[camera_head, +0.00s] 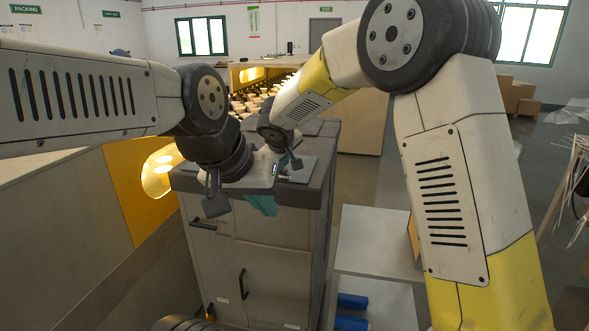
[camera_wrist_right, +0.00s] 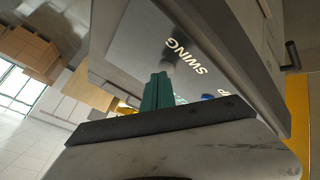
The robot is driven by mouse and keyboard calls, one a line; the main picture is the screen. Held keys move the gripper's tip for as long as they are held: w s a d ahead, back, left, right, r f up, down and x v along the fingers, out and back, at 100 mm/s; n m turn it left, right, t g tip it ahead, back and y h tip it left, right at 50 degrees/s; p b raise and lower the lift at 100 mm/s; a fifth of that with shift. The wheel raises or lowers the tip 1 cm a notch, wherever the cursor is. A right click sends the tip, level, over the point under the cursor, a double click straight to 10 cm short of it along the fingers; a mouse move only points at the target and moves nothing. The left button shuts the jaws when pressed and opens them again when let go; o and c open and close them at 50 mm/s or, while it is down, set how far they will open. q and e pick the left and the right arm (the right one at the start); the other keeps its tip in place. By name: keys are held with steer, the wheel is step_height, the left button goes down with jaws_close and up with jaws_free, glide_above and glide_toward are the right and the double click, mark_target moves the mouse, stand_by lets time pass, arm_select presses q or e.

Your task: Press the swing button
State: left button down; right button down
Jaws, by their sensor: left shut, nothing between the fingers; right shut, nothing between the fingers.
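A dark panel shows in the right wrist view (camera_wrist_right: 130,55) with the white label SWING (camera_wrist_right: 186,57) on it. My right gripper (camera_wrist_right: 158,92) has its teal fingers shut and empty, pointing at the panel just beside the label. A round grey shape, likely the swing button, is partly hidden behind the fingertips; I cannot tell whether they touch it. In the head view the panel (camera_head: 299,173) lies on top of a grey cabinet (camera_head: 270,270), mostly covered by my wrists. My left gripper (camera_head: 262,205) is shut and empty, lower, in front of the cabinet's top edge.
A blue button (camera_wrist_right: 207,97) sits on the panel beside the fingers. A yellow wall with a lit opening (camera_head: 158,172) stands at left. A low table (camera_head: 372,240) stands at right.

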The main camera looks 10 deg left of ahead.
steer(key=shift+f, duration=0.1)
stand_by(0.4)
steer(key=shift+r, duration=0.55)
step_height(320, 180, up, 6)
stand_by(0.5)
